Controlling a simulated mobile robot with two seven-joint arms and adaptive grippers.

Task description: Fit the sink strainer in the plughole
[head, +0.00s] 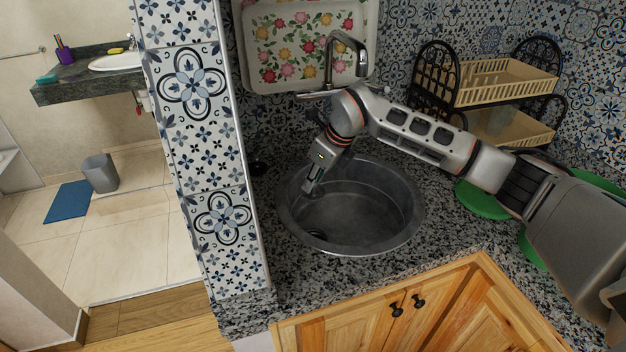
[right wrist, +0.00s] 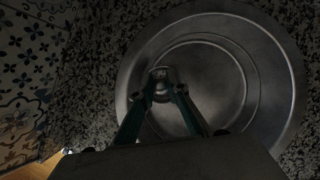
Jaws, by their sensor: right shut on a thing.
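The round metal sink (head: 375,205) is set in the granite counter, and its plughole (head: 318,234) shows as a small dark round spot low on the left of the basin. My right gripper (head: 309,188) reaches down over the left part of the sink, above and behind the plughole. In the right wrist view its fingers (right wrist: 161,95) are shut on a small metal piece, which seems to be the sink strainer (right wrist: 161,73). The strainer is hard to make out in the head view. The plughole is not clear in the wrist view. My left gripper is out of view.
The tap (head: 345,62) stands behind the sink, with a floral tray (head: 290,25) against the wall. A tiled wall end (head: 205,150) rises close on the left. A dish rack (head: 500,82) and green plates (head: 483,201) are on the right. Bare counter lies in front.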

